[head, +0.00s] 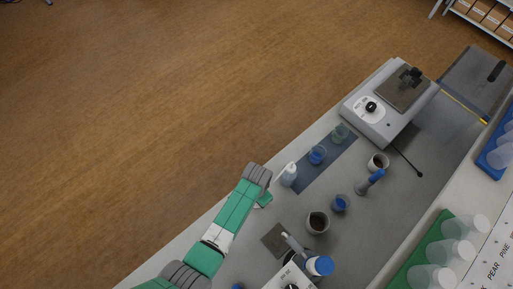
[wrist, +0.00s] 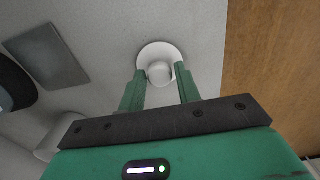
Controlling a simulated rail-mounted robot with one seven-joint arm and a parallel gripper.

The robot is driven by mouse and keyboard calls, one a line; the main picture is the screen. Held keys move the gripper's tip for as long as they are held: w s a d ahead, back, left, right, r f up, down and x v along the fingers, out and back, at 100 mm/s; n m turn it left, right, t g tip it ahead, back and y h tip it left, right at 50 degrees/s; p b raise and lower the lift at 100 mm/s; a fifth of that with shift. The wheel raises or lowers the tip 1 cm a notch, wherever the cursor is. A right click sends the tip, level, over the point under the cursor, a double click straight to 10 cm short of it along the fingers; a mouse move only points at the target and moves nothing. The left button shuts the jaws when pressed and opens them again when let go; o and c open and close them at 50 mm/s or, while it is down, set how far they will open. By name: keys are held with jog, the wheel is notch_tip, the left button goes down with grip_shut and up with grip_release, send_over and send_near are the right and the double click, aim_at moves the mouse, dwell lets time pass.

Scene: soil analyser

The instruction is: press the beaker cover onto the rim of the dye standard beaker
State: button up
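A white disc with a round knob, which looks like the beaker cover (wrist: 145,52), lies on the grey bench in the wrist view. My gripper (wrist: 160,85) has its two green fingers spread apart, with the knob showing between their tips. I cannot tell whether the fingers touch it. In the head view my gripper (head: 265,200) is near the bench's left edge, and the cover is not visible there. Two small beakers with blue liquid show in the head view: one blue beaker (head: 317,156) on the dark mat, another (head: 340,203) nearer. I cannot tell which is the dye standard.
A grey plate (wrist: 47,55) lies left of the cover.

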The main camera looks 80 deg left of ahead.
jog(key=c, duration=0.5)
notch_tip(320, 180, up, 5)
jog(key=p, duration=0.5)
jog(key=shift+r, duration=0.1)
